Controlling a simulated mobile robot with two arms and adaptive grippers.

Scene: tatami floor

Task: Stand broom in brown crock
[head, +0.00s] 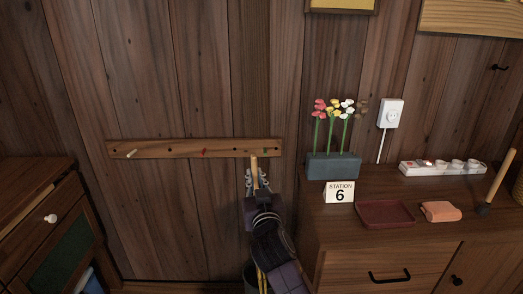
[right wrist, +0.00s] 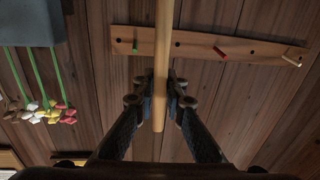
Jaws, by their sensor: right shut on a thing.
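My right gripper (head: 257,181) is shut on a pale wooden handle (head: 254,164), which I take to be the broom's. In the right wrist view the handle (right wrist: 161,75) runs upright between the fingertips (right wrist: 163,96). The handle's top end stands just in front of the peg rail. A dark container (head: 249,279) shows at the bottom edge, mostly behind my arm, with thin yellow strands (head: 262,280) beside the arm. I cannot tell whether these strands are inside it or are the broom's bristles. A brown rounded thing (head: 519,184), perhaps the crock, is cut off at the right edge. My left gripper is out of view.
A wooden peg rail (head: 185,149) is on the wall. The right cabinet holds a planter with flowers (head: 334,166), a station 6 card (head: 340,192), a red tray (head: 385,213), an orange cloth (head: 440,211), a power strip (head: 442,168) and a leaning stick (head: 497,180).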

